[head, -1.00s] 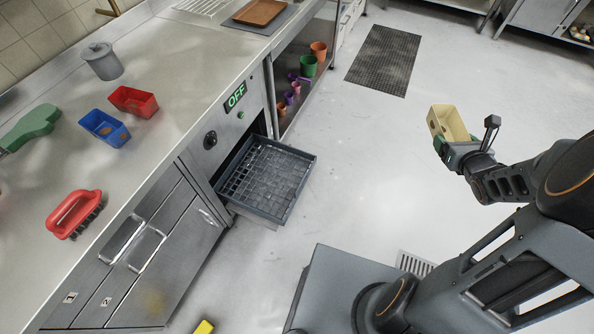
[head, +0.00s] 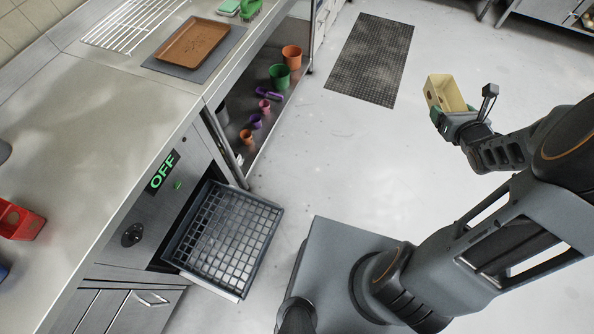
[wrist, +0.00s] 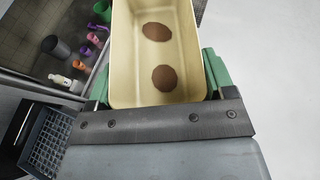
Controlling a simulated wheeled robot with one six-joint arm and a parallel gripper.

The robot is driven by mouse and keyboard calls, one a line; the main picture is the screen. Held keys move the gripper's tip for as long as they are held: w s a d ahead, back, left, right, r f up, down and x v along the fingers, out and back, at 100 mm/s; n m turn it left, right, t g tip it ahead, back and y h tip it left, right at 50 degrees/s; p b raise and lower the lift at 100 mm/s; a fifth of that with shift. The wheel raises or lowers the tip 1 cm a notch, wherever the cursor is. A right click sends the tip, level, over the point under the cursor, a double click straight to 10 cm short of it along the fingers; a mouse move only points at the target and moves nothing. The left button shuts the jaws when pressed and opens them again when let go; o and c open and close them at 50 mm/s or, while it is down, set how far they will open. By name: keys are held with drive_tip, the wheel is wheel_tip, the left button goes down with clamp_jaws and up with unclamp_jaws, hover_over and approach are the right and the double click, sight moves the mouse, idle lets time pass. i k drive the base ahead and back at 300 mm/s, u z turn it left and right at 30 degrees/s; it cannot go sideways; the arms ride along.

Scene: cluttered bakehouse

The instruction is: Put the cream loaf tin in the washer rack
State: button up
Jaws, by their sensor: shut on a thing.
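The cream loaf tin (head: 445,92) is held up over the open floor at the right of the head view. My gripper (head: 452,119) is shut on it, with green fingers on either side of the tin. In the wrist view the tin (wrist: 122,50) shows its inside, with two brown patches on it. The washer rack (head: 226,238), a dark grid basket, sits on the pulled-out drawer of the washer, below the counter at centre left. It looks empty. The rack also shows at the lower left of the wrist view (wrist: 48,142). The tin is well apart from the rack.
The washer panel (head: 162,172) reads OFF. A red tin (head: 20,222) stands on the counter at the left edge. A brown tray (head: 192,42) and a wire rack (head: 135,22) lie farther back. Pots, including a green one (head: 279,77), fill the undershelf. A dark mat (head: 370,60) lies on clear floor.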

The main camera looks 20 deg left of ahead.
sight(231, 261)
drive_tip(key=i, duration=1.3)
drive_tip(key=u, duration=4.45)
